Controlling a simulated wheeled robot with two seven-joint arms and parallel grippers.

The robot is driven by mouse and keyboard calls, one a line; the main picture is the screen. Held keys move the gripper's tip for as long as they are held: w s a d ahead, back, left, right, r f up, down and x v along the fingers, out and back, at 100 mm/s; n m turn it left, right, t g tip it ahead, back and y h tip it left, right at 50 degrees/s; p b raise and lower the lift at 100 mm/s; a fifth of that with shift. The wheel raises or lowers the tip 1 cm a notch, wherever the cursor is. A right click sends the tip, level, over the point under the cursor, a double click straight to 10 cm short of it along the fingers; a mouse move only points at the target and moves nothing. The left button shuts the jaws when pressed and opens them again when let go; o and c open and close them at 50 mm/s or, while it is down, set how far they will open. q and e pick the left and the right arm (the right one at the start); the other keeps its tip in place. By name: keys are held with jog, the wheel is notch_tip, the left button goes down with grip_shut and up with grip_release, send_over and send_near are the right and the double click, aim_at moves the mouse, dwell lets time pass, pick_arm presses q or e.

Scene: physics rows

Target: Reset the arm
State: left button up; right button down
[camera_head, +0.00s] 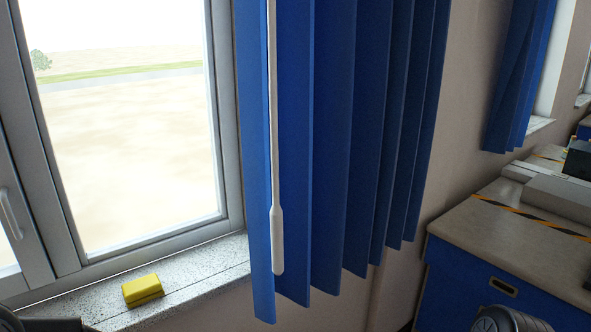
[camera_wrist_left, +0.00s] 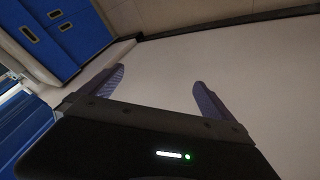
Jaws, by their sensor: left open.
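My left gripper (camera_wrist_left: 150,88) shows in the left wrist view, its two fingers spread wide with nothing between them. It points over bare pale floor. In the head view only dark parts of my arms show at the bottom left and bottom right edges, and neither gripper's fingers are visible there. My right gripper is not in view.
Blue vertical blinds (camera_head: 330,140) with a white wand (camera_head: 277,240) hang beside a window (camera_head: 125,130). A yellow block (camera_head: 142,290) lies on the speckled sill (camera_head: 205,272). A blue-fronted counter (camera_head: 490,235) stands right. Blue cabinets (camera_wrist_left: 60,35) stand left in the wrist view; the floor (camera_wrist_left: 250,75) is clear.

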pick_arm(q)
jog(key=s+d+f+g, duration=0.2)
jog(key=s+d+f, duration=0.1)
jog(key=s+f, duration=0.6)
jog(key=s+d+f+g, duration=0.3)
jog(key=s+f, duration=0.6)
jog(key=s, duration=0.5)
jog(key=shift+s+n+g+h, duration=0.2)
jog(key=shift+n+g+h, duration=0.1)
jog(key=shift+d, duration=0.1)
